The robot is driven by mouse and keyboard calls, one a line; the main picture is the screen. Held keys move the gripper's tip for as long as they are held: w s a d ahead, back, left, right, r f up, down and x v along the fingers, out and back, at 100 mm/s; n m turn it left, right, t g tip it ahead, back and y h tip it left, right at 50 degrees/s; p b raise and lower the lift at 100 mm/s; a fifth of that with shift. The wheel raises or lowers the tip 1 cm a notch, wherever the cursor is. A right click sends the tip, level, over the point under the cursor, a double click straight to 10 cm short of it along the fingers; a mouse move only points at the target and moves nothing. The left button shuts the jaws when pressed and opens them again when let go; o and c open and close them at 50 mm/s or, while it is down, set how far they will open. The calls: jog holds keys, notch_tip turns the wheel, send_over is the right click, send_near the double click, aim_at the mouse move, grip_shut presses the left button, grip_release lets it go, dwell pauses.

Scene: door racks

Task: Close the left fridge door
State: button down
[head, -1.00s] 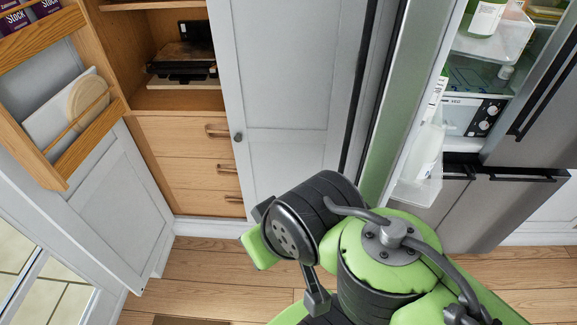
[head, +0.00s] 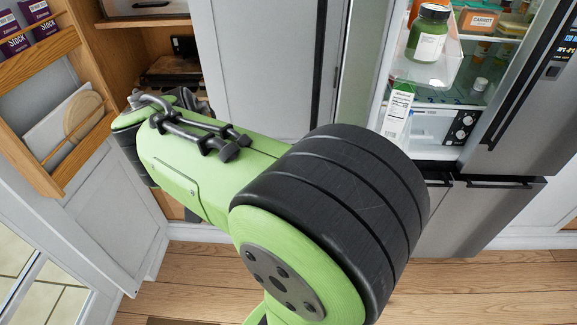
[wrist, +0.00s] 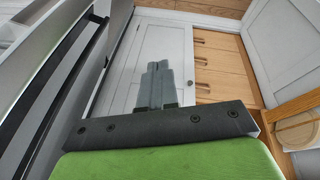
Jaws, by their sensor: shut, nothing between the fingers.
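The left fridge door (head: 362,62) stands open in the head view, seen nearly edge-on, with clear bins on its inner side. In the wrist view, a grey door face with a long black handle (wrist: 62,88) runs up the left side; it appears to be this door's outer face. My gripper (wrist: 157,66) has its two grey fingers together and empty. It is to the right of that handle, with a visible gap in the picture; the depth between them is unclear. In the head view my arm hides the gripper and the lower part of the door.
A jar (head: 428,34) and a carton (head: 397,113) show at the fridge opening. The right fridge door (head: 543,85) is on the right. A pale cabinet door (head: 262,70) stands left of the fridge door. An open rack door (head: 85,130) is at far left. Wooden floor (head: 490,275) is clear.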

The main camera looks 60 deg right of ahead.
jog(key=w+d+r+m+g+h+p, duration=0.1)
jog(key=d+r+m+g+p, duration=0.25)
jog(key=d+m+g, duration=0.35)
jog(key=s+d+f+m+t+b, duration=0.1)
jog(key=s+d+f+b, duration=0.2)
jog(key=s+d+f, duration=0.3)
notch_tip(320, 180, down, 3)
jog(key=shift+s+f, duration=0.1)
jog(key=shift+s, duration=1.15)
jog(key=shift+d, duration=0.1)
jog(key=shift+s+b, duration=0.1)
jog(key=shift+b, duration=0.2)
